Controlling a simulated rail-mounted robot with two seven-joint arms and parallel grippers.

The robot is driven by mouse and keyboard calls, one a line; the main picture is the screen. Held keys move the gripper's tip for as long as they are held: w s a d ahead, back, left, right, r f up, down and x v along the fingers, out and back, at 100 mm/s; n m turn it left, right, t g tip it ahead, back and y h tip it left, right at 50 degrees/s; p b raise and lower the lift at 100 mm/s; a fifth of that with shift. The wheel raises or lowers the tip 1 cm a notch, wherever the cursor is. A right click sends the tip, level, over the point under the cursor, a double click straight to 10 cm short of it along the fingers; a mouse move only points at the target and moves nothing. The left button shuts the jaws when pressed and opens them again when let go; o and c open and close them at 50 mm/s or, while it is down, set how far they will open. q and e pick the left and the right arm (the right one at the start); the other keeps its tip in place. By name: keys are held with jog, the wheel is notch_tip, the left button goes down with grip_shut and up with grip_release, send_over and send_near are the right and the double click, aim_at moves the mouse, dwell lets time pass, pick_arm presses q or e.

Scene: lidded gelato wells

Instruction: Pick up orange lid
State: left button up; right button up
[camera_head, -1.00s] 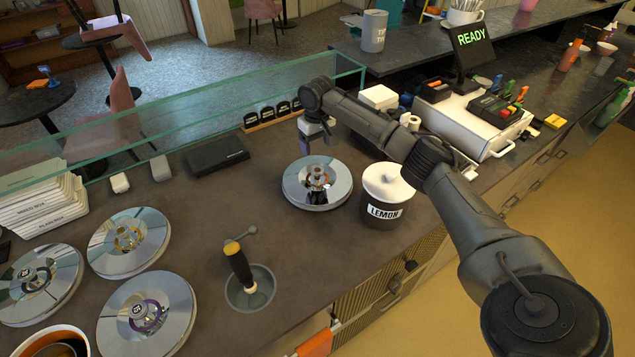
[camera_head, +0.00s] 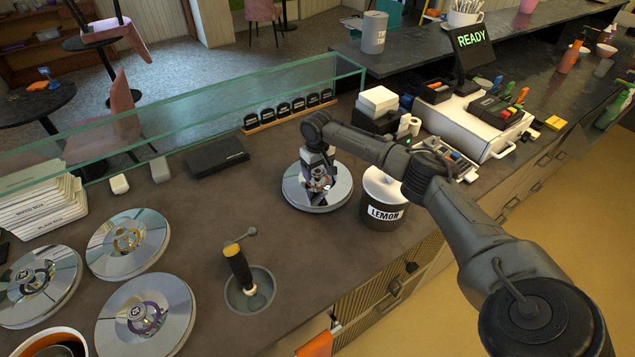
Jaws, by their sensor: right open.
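A round shiny steel lid (camera_head: 333,199) lies on the dark counter in the middle of the view. Its small centre knob looks brownish orange and is now mostly hidden by my right gripper. My right gripper (camera_head: 318,177) points down over the middle of this lid, with its open jaws at the knob; I cannot tell whether they touch it. A similar lid with a yellowish centre (camera_head: 127,240), one with a purple ring (camera_head: 145,314) and one with a dark centre (camera_head: 34,280) are at the left. My left gripper is not in view.
A lidded LEMON tub (camera_head: 385,213) stands close right of the middle lid. A scoop in a grey bowl (camera_head: 249,290) is in front. A glass guard (camera_head: 190,118), a row of black tags (camera_head: 290,112) and a flat black box (camera_head: 216,157) are behind.

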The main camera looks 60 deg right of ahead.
jog(key=shift+c, duration=0.3)
jog(key=c, duration=1.1)
